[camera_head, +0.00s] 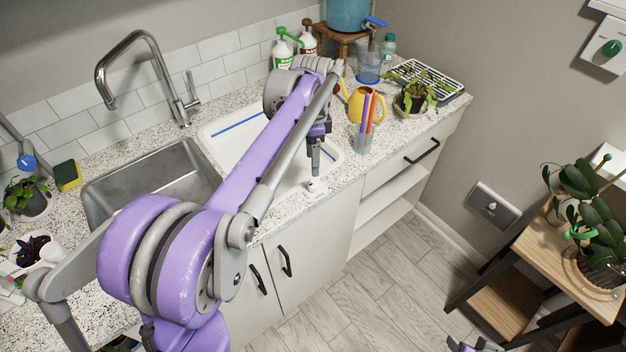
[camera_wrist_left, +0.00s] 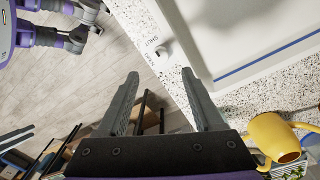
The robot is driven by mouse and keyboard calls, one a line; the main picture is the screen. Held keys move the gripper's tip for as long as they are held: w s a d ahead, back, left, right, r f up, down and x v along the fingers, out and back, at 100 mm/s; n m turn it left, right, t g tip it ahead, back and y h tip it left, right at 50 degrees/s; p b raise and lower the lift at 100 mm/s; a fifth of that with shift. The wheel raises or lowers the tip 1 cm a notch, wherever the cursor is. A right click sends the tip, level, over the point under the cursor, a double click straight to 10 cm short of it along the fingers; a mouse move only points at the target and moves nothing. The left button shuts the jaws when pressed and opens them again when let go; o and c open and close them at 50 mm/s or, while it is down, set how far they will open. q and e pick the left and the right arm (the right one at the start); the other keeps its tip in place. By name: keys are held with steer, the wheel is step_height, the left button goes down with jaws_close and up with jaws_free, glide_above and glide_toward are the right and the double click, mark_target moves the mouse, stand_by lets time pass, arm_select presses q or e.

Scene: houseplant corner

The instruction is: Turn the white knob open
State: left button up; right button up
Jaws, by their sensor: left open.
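The small white knob (camera_head: 313,187) sits at the front edge of the counter, before the white basin. In the left wrist view the knob (camera_wrist_left: 164,49) lies ahead of the fingertips, roughly between them in the picture, with lettering that seems to read "SHUT" beside it. My left gripper (camera_head: 315,171) points down just above the knob. It is open and empty, and its two fingers show apart in the left wrist view (camera_wrist_left: 159,77). I see no clear contact with the knob. A piece of my right gripper (camera_head: 474,345) shows at the bottom edge, mostly cut off.
The white basin (camera_head: 222,125) with a blue line lies behind the knob. A cup of coloured sticks (camera_head: 364,140), a yellow watering can (camera_head: 357,103) and a potted plant (camera_head: 413,98) stand to the right. A steel sink (camera_head: 150,178) is at left. Floor before the cabinets is clear.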

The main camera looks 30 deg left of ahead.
mark_target(313, 183)
arm_select(q)
step_height(313, 183, down, 9)
steer(key=shift+d+r, duration=0.1)
steer(key=shift+r, duration=0.1)
jaws_close()
stand_by(0.4)
